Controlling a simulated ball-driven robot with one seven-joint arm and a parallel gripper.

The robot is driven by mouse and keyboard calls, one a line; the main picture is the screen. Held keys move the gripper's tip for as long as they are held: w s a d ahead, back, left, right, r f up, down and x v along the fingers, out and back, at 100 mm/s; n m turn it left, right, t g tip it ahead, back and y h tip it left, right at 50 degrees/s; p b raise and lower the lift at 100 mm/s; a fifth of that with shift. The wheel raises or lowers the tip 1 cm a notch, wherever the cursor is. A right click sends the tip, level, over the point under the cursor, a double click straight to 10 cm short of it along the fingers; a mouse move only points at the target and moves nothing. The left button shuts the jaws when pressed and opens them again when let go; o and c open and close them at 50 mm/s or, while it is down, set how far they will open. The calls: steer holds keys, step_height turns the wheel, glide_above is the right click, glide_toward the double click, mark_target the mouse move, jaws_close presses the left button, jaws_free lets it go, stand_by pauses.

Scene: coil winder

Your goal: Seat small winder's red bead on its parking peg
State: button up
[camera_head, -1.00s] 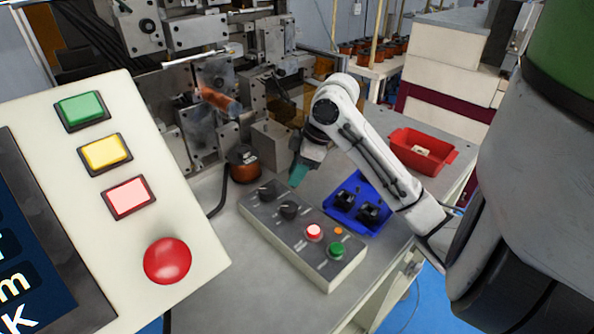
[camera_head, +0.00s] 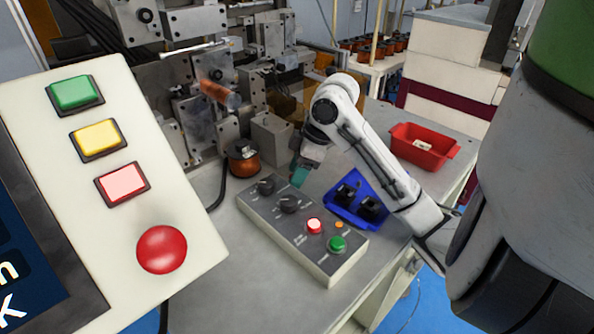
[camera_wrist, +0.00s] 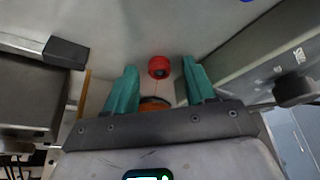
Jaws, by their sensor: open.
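The red bead (camera_wrist: 159,67) shows in the wrist view, round with a dark centre. A thin line runs from it down toward a copper-coloured spool (camera_wrist: 154,104), partly hidden behind my gripper's body. My gripper (camera_head: 300,174) is open, its teal fingers pointing down beside the grey control box in the head view. In the wrist view the bead appears between the two fingertips, with a gap on each side. Whether it is level with them or beyond them I cannot tell. I cannot make out the bead in the head view. I cannot identify the parking peg in either view.
The control box (camera_head: 262,213) with knobs and buttons stands right by my gripper. A copper spool (camera_head: 242,158) and the winder machine (camera_head: 205,90) are behind. A blue tray (camera_head: 343,211) and a red bin (camera_head: 423,146) lie to the right. A button panel (camera_head: 190,215) fills the left foreground.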

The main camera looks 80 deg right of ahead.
steer(key=shift+r, duration=0.1)
steer(key=a+p+v, duration=0.1)
steer(key=p+v, duration=0.8)
steer(key=v, duration=0.1)
steer(key=shift+s+d+r, duration=0.2)
steer(key=shift+d+r, duration=0.05)
steer(key=shift+d, duration=0.25)
stand_by(1.0)
